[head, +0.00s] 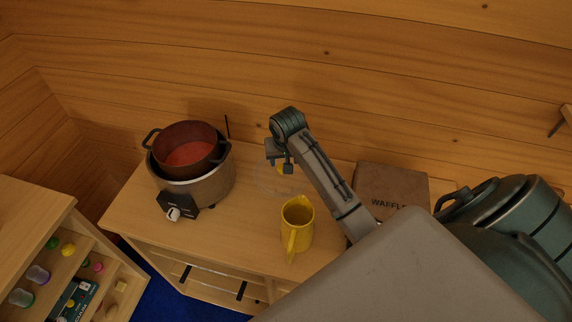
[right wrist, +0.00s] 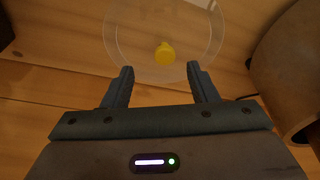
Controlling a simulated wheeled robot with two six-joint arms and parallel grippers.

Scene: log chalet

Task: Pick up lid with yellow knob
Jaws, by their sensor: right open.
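The lid is a clear glass disc (head: 268,187) with a yellow knob (head: 282,169), on the wooden counter between the cooker and the yellow jug. It is faint in the head view, and my gripper partly covers its knob. In the right wrist view the lid (right wrist: 130,40) lies ahead of my fingertips, with its knob (right wrist: 165,53) roughly centred between the fingers. My right gripper (head: 279,160) is open and empty above the lid; its two fingers also show in the right wrist view (right wrist: 163,80). My left gripper is not in view.
A dark-handled red pot (head: 190,160) sits on a silver cooker (head: 212,188) at the left. A yellow jug (head: 303,230) stands near the counter's front edge. A waffle box (head: 392,185) is behind my arm. A shelf (head: 40,225) with small items is at the far left.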

